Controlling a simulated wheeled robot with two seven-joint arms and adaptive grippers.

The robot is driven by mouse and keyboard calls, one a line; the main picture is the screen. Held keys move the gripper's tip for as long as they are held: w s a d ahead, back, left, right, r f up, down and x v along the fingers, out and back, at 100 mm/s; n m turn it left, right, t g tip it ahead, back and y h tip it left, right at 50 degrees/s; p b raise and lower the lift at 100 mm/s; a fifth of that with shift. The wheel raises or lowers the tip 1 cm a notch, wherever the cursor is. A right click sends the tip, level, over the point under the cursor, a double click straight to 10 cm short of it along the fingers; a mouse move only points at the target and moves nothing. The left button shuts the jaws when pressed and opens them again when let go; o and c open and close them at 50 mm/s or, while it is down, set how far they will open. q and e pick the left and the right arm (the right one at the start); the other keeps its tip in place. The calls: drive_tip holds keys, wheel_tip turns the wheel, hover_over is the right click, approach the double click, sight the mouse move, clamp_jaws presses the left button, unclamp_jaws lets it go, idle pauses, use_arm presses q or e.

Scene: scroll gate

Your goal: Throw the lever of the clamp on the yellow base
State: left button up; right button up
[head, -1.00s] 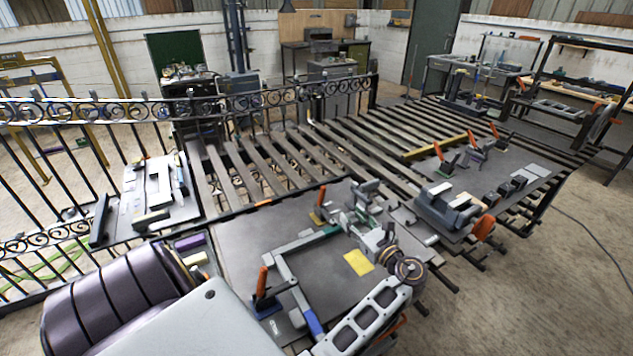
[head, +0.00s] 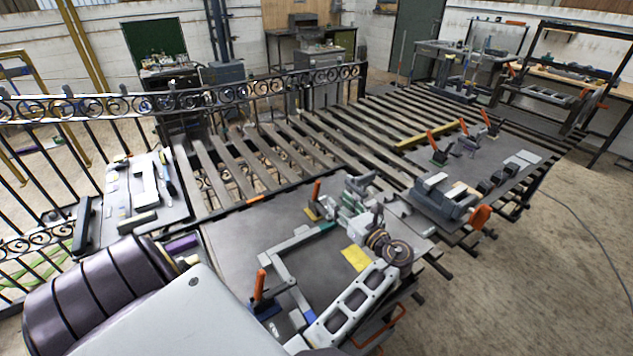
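The clamp on the yellow base (head: 313,203) stands at the back edge of the near grey plate. Its orange handle points up and leans slightly right. A second orange-handled clamp stands on a blue base (head: 262,292) at the plate's front left. My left arm fills the lower left, with a dark ribbed section and a pale grey shell. Only a small pale part, which looks like my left gripper (head: 187,262), shows past it. It is well left of the yellow-base clamp and apart from it. Its fingers are hidden. My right gripper is not in view.
A grey angled bar (head: 280,252), a yellow patch (head: 356,258) and a pale bar with holes (head: 350,304) lie on the near plate. A vise-like block (head: 445,200) stands to the right. Dark slats (head: 285,155) run behind. A scroll-topped fence (head: 95,108) stands left.

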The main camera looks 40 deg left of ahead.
sight(320, 184)
use_arm(q)
drive_tip(key=shift+p+x, duration=0.95)
drive_tip(key=shift+x, duration=5.8)
clamp_jaws()
